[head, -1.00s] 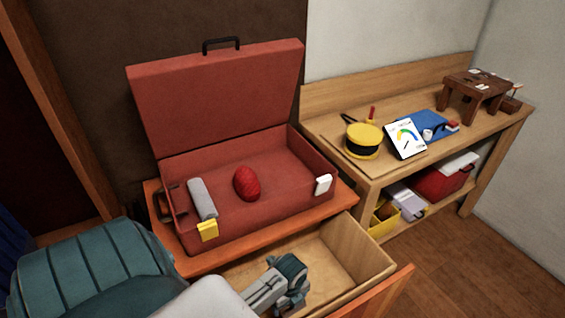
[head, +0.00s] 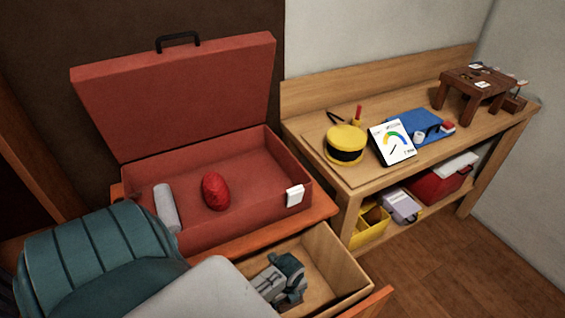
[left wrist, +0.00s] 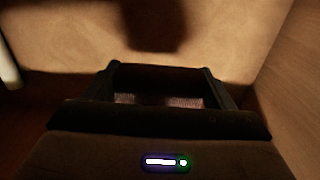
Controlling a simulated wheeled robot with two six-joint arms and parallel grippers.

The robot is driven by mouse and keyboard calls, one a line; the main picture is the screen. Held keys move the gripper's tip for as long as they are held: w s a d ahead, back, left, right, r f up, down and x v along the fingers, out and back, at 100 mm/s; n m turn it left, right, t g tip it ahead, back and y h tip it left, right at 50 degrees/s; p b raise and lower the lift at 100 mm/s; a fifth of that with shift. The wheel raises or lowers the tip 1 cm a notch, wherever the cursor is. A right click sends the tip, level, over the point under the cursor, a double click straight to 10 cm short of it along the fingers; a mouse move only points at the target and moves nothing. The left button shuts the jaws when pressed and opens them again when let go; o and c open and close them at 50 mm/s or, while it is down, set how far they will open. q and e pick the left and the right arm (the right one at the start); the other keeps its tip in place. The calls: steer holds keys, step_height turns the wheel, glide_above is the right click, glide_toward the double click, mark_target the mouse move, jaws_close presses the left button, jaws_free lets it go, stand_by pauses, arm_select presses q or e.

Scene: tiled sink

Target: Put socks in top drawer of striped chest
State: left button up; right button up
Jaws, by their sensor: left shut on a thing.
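The open drawer (head: 349,275) is pale wood inside with an orange front, below the red suitcase. My left gripper (head: 288,285) is inside the drawer opening, pointing down. In the left wrist view my left gripper (left wrist: 160,85) is shut on a dim, faintly pinkish-grey thing between its dark fingers. It fits the socks (left wrist: 160,100), but shadow hides most of it and the head view does not show it. The pale drawer wood lies close beyond the fingers. My right gripper is not in view.
The open red suitcase (head: 245,205) sits on the orange chest top (head: 322,207), with a grey roll (head: 166,207) and a red rounded bundle (head: 215,191) inside. A wooden bench (head: 350,177) with a yellow-and-black drum-shaped thing (head: 345,146) stands at right. Floor (head: 440,265) is clear at lower right.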

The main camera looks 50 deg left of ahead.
mark_target(288, 303)
arm_select(q)
steer(key=shift+f, duration=0.45)
step_height(288, 303, down, 4)
steer(key=shift+w+r, duration=0.1)
steer(key=shift+r, duration=0.1)
steer(key=shift+f, duration=0.45)
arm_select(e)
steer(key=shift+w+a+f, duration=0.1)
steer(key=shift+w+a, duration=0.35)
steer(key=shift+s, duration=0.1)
arm_select(q)
steer(key=o, duration=1)
steer(key=shift+f, duration=0.1)
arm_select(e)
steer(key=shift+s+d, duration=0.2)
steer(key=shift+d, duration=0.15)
